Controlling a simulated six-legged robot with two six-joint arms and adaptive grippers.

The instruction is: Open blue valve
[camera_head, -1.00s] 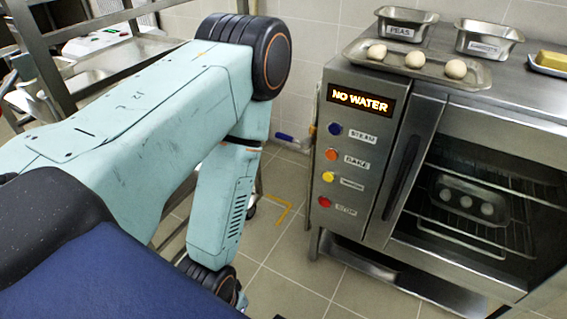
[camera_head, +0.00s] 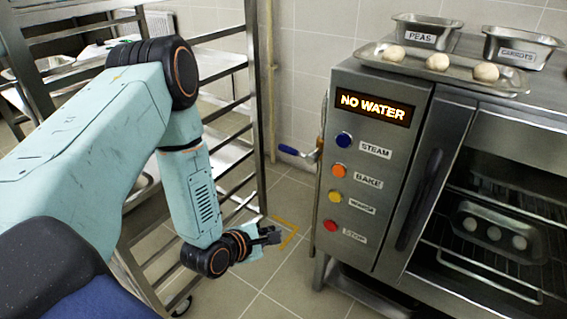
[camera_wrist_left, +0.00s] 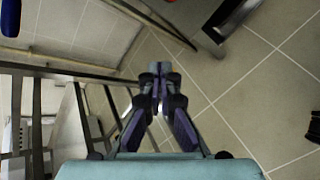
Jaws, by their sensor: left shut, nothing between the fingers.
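The blue valve handle (camera_head: 290,150) sticks out to the left from a fitting at the oven's left side, near the wall. My left gripper (camera_head: 270,236) is in front of and below the handle, apart from it, over the floor. In the left wrist view the gripper (camera_wrist_left: 160,75) has its fingers together with nothing between them. A blue piece (camera_wrist_left: 10,18), which looks like the valve handle, is cut off at the top left corner of that view. My right gripper is not in view.
The oven (camera_head: 345,240) stands at the right, with a lit NO WATER sign (camera_head: 374,106) and coloured buttons. A metal rack (camera_head: 255,100) stands close behind my left arm. Tiled floor lies free between rack and oven.

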